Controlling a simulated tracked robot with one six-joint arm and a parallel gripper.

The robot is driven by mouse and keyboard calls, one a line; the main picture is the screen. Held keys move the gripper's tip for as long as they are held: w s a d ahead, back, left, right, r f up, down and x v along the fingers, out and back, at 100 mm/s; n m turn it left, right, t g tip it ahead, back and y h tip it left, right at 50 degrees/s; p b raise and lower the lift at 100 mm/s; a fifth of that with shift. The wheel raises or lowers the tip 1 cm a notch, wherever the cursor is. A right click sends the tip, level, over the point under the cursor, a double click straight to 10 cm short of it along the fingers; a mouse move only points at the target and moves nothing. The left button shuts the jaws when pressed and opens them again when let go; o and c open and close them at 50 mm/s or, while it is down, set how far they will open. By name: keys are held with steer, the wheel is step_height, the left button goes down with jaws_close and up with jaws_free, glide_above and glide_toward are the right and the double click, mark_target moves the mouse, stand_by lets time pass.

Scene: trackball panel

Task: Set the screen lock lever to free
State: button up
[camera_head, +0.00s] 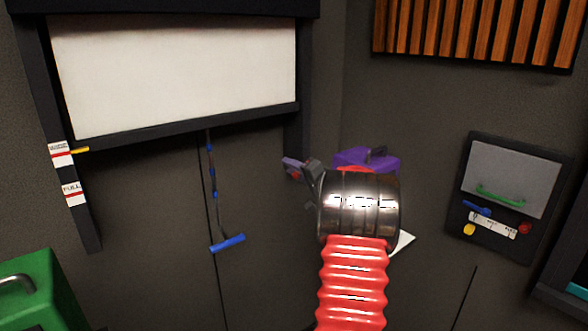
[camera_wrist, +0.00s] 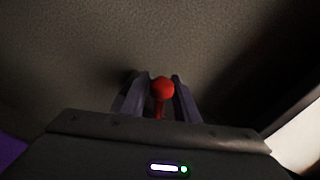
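The screen (camera_head: 180,72) is a white panel in a black frame on the wall at upper left in the head view. My gripper (camera_head: 290,165) is beside the lower end of the frame's right post, right of the screen. In the wrist view a red ball knob (camera_wrist: 162,88) on a short red stem lies between my two gripper fingers (camera_wrist: 160,84). The knob fills most of the gap at the fingertips; whether the fingers press on it is unclear. In the head view, the knob is mostly hidden, and no free or lock marking shows near it.
A blue pull handle (camera_head: 228,243) hangs on a cord below the screen. The left post carries labels and a yellow pointer (camera_head: 80,150). A purple case (camera_head: 368,160) is behind my arm, a green box (camera_head: 38,290) at lower left, and a control panel (camera_head: 507,195) at right.

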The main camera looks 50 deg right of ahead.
steer(key=v, duration=1.3)
steer(key=shift+s+a, duration=0.15)
steer(key=shift+s, duration=0.25)
steer(key=shift+f, duration=0.15)
